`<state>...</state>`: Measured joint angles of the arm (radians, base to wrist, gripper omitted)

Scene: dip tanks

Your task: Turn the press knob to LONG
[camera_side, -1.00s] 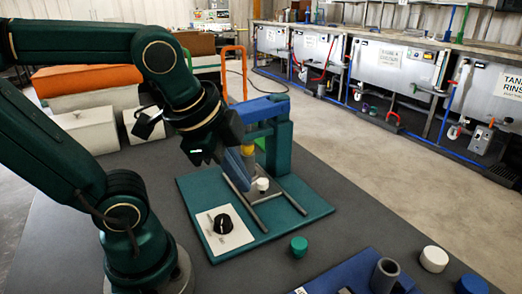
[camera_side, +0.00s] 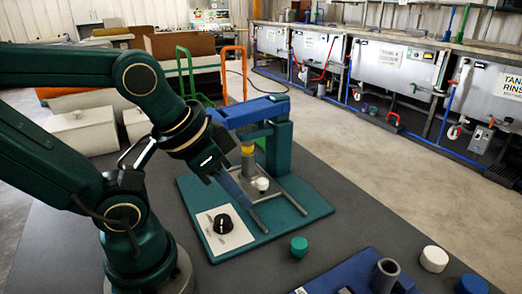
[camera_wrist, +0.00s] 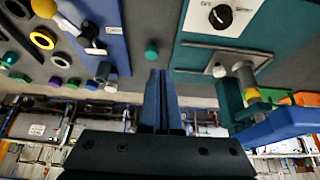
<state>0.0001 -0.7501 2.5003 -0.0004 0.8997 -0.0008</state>
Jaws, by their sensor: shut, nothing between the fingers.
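The press knob (camera_side: 222,223) is a round black knob on a white plate (camera_side: 238,239), at the front left of the press's teal base. It also shows at the top right of the wrist view (camera_wrist: 220,17), with a pale mark on its top. The plate's lettering is too small to read, so I cannot tell its setting. My gripper (camera_side: 241,198) is above the base, behind and right of the knob and apart from it. Its blue fingers are together and empty, also in the wrist view (camera_wrist: 156,74). The press (camera_side: 275,138) has a blue arm and yellow ram.
A green cap (camera_side: 299,246) stands on the dark table right of the base. A blue tray (camera_side: 345,268) with a grey cup (camera_side: 385,275) and a white puck (camera_side: 433,259) are at the front right.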

